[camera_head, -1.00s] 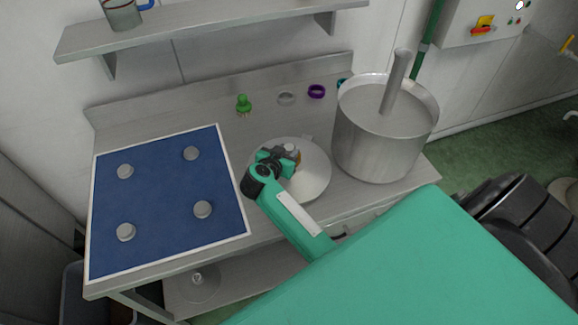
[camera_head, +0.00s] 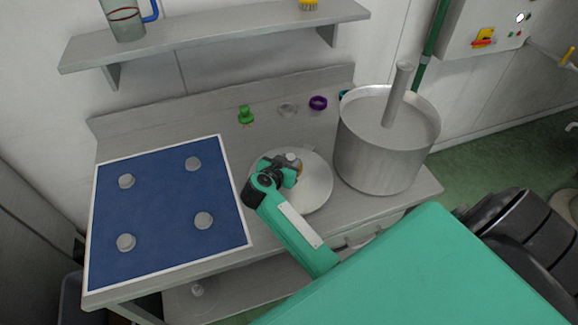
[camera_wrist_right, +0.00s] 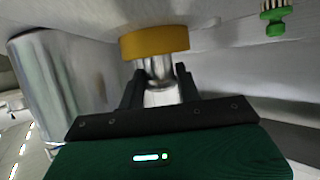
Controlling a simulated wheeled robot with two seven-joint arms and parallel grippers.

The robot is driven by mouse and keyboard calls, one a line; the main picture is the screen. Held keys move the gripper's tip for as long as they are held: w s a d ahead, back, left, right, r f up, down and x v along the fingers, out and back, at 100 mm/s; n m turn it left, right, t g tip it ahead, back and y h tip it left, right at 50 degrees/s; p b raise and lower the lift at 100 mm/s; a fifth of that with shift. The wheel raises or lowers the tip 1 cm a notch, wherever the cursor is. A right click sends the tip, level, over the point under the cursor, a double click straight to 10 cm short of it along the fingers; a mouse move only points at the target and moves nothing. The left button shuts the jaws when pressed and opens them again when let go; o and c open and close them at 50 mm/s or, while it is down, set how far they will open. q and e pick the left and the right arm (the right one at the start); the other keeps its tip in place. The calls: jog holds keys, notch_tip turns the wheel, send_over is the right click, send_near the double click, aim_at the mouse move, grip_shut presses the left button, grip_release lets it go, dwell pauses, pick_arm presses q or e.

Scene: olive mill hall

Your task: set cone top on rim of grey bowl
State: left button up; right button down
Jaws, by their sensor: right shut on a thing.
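My right gripper (camera_head: 283,172) is over the round pale grey dish-like piece (camera_head: 318,190) in the middle of the worktop. In the right wrist view, its two dark fingers (camera_wrist_right: 158,92) are shut on a shiny silver stem (camera_wrist_right: 157,72). A yellow-brown collar (camera_wrist_right: 155,41) sits at the far end of this stem. I take the held piece for the cone top and the pale piece for the grey bowl, but the shapes do not settle this. The gripper hides the place where they meet, so I cannot tell whether they touch. My left gripper is out of view.
A tall metal pot (camera_head: 375,160) with a rod in it stands close on the right. A blue mat (camera_head: 165,212) with several grey knobs lies left. A green brush (camera_head: 246,115) and a purple ring (camera_head: 318,102) are behind. A shelf (camera_head: 215,30) overhangs the back.

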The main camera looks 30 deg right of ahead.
notch_tip(320, 180, up, 28)
jog(key=f+b, duration=0.1)
jog(key=b, duration=0.3)
jog(key=s+a+f+n+t+y, duration=0.2)
jog(key=s+a+f+n, duration=0.1)
jog(key=a+f, duration=0.4)
jog(key=s+a+f+n+t+y, duration=0.3)
jog(key=s+a+f, duration=0.2)
jog(key=a+f, duration=0.2)
jog(key=shift+f, duration=0.6)
